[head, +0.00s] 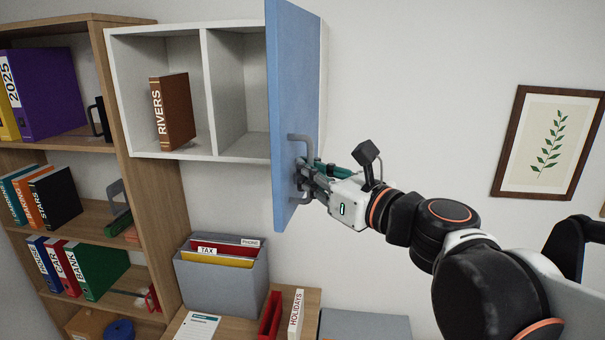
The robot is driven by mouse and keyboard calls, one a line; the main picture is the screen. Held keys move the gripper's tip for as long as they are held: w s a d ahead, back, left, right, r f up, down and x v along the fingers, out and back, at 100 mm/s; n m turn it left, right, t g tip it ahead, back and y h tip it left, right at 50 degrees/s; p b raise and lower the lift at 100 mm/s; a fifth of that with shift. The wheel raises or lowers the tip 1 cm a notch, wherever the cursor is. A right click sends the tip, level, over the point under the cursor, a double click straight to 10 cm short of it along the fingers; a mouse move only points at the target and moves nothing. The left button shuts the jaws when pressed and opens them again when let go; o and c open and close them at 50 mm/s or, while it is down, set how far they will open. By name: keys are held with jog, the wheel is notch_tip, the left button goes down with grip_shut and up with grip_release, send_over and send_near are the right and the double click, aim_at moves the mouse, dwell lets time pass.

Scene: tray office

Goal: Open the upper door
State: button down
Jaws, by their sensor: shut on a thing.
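The upper door (292,75) is a blue panel on the right side of a white wall cabinet (202,93). It stands swung well open, out from the cabinet front. A grey bar handle (303,138) is on its right-hand face, near the lower part. My gripper (303,180) is at this handle and shut on it, coming from the right. The fingertips partly overlap the handle, so the exact contact is hard to see. Inside the cabinet, a brown RIVERS binder (172,112) stands in the left compartment. The right compartment looks empty where it shows.
A wooden shelf (140,130) with several binders stands at the left. Below the cabinet, a grey file box (222,278) and a white HOLIDAYS binder (296,314) stand on a wooden surface. A framed leaf picture (548,143) hangs at the right. The wall between is bare.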

jog(key=shift+s+f, duration=0.1)
jog(key=c, duration=1.8)
grip_release()
jog(key=shift+o, duration=0.5)
jog(key=shift+s+a, duration=0.1)
jog(key=shift+s, duration=0.1)
jog(key=shift+w, duration=0.1)
jog(key=v, duration=1.2)
